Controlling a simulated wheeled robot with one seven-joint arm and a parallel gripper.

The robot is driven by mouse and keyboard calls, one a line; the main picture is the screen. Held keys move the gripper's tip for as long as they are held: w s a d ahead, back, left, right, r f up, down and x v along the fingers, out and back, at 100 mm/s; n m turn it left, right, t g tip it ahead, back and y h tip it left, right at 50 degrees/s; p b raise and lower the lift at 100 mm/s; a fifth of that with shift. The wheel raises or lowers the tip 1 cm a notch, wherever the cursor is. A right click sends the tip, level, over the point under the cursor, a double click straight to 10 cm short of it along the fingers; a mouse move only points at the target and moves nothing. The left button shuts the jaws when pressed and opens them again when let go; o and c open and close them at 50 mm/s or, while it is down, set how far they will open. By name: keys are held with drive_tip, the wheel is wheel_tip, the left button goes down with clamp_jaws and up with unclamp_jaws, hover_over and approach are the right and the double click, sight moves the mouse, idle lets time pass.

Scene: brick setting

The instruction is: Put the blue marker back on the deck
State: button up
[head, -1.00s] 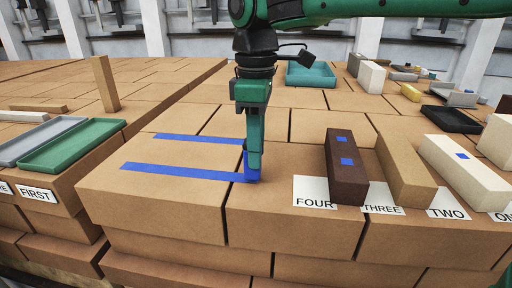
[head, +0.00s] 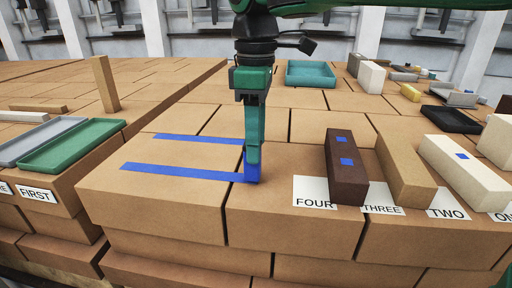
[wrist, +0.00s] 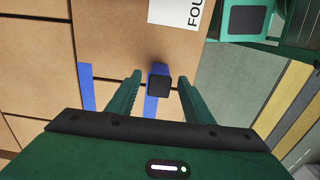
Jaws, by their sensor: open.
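The blue marker (wrist: 159,86) shows in the wrist view as a dark square top with blue sides, apparently standing upright. It stands at the end of the near blue strip (head: 185,172) on the brown box top. In the head view only slivers of the marker (head: 246,163) show behind my gripper. My gripper (wrist: 160,80) is open, with one finger on each side of the marker and a gap visible on both sides. In the head view my gripper (head: 252,180) reaches down to the box top. Nothing visible is labelled as the deck.
A second blue strip (head: 198,138) lies farther back. To the right are a dark brown block (head: 345,178), a tan block (head: 404,175) and a cream block (head: 464,172) by number cards. A green tray (head: 72,146) is left, and a teal tray (head: 311,74) is behind.

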drive_tip(key=shift+r, duration=2.5)
drive_tip(key=shift+a+r, duration=0.1)
drive_tip(key=shift+w+a+r, duration=0.15)
drive_tip(key=shift+w+r, duration=0.1)
drive_tip(key=shift+r, duration=1.15)
drive_tip(key=shift+s+d+r, duration=0.1)
drive_tip(key=shift+d+r, duration=0.1)
drive_tip(key=shift+r, duration=0.7)
drive_tip(key=shift+s, duration=0.1)
